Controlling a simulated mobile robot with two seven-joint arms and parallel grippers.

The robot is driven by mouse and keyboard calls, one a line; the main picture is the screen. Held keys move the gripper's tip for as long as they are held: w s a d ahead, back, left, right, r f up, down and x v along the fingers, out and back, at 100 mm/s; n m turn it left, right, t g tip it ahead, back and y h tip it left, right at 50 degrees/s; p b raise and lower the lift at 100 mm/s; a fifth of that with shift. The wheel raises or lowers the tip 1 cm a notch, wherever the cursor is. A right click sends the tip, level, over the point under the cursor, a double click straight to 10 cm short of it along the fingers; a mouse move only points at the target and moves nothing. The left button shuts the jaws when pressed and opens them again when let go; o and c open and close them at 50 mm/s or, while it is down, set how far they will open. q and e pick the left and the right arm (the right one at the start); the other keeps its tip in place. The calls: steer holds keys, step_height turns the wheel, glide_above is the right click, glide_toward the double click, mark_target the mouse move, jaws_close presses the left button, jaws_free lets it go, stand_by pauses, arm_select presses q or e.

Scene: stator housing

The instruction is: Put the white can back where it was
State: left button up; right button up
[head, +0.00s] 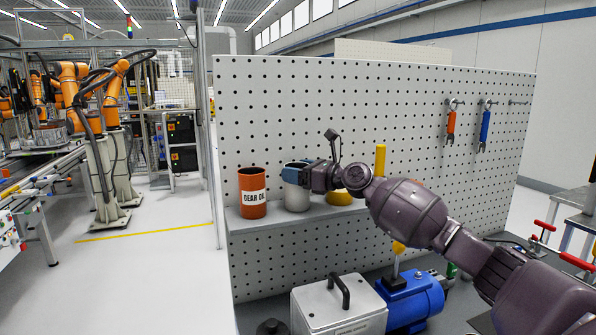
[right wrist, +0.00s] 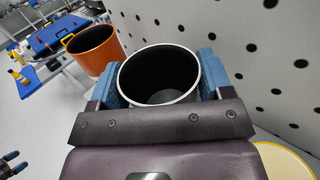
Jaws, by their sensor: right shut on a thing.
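The white can (head: 297,199) stands upright at the shelf (head: 270,224) on the pegboard, just right of the orange gear oil can (head: 252,192). My right gripper (head: 296,172) is shut on the white can near its rim. In the right wrist view the open, dark-inside white can (right wrist: 160,76) sits between the two blue fingers (right wrist: 160,84). The can's base looks level with the shelf; I cannot tell for sure whether it touches. My left gripper is not in the head view.
The orange can also shows in the right wrist view (right wrist: 95,49), close to the left finger. A yellow round thing (head: 339,197) lies on the shelf to the right. The pegboard (head: 300,100) rises behind. A blue motor (head: 412,300) and a grey box (head: 335,308) stand below.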

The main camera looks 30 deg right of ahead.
steer(key=o, duration=1.1)
steer(key=shift+r, duration=0.1)
steer(key=b+v, duration=0.1)
steer(key=v, duration=1.1)
